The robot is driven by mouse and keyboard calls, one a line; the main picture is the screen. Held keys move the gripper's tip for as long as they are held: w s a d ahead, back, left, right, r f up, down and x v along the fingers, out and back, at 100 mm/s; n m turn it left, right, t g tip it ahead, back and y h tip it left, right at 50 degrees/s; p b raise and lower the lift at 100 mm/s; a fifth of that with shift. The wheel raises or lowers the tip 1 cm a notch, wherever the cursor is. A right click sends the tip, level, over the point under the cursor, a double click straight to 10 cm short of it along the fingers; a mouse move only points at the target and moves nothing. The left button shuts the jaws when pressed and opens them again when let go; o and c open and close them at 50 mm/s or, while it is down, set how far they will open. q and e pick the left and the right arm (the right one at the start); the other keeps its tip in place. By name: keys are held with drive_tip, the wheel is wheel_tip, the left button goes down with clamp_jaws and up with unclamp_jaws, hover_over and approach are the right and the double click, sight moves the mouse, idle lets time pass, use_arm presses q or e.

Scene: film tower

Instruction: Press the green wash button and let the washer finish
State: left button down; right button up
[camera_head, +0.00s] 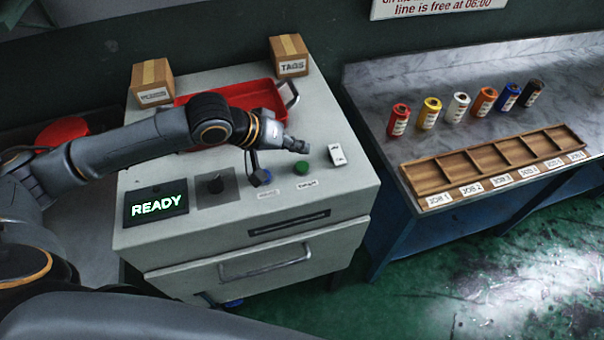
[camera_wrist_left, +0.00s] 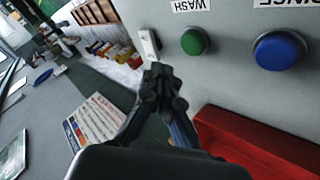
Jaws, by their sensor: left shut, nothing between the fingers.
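The green wash button (camera_head: 301,168) sits on the top of the grey washer (camera_head: 345,197), and its upside-down WASH label shows in the left wrist view, where the green button (camera_wrist_left: 195,41) is right of the fingertips. My left gripper (camera_head: 302,147) is shut and empty, just behind the green button in the head view and apart from it. In the wrist view its closed tips (camera_wrist_left: 160,78) lie nearer the white switch (camera_wrist_left: 149,45). The washer's display (camera_head: 156,203) reads READY. My right gripper is out of view.
A red tray (camera_head: 262,96) and two cartons stand behind my arm. A bench at right holds several film canisters and a wooden rack (camera_head: 430,178).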

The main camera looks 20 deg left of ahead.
sight(298, 167)
use_arm(q)
wheel_tip(298, 167, down, 2)
drive_tip(key=shift+f, duration=0.45)
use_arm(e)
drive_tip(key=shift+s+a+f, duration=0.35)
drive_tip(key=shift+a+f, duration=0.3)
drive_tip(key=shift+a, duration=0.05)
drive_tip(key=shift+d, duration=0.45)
use_arm(q)
drive_tip(key=shift+f, duration=0.2)
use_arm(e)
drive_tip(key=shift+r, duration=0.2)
use_arm(q)
drive_tip(key=shift+f, duration=0.15)
drive_tip(key=shift+f, duration=0.1)
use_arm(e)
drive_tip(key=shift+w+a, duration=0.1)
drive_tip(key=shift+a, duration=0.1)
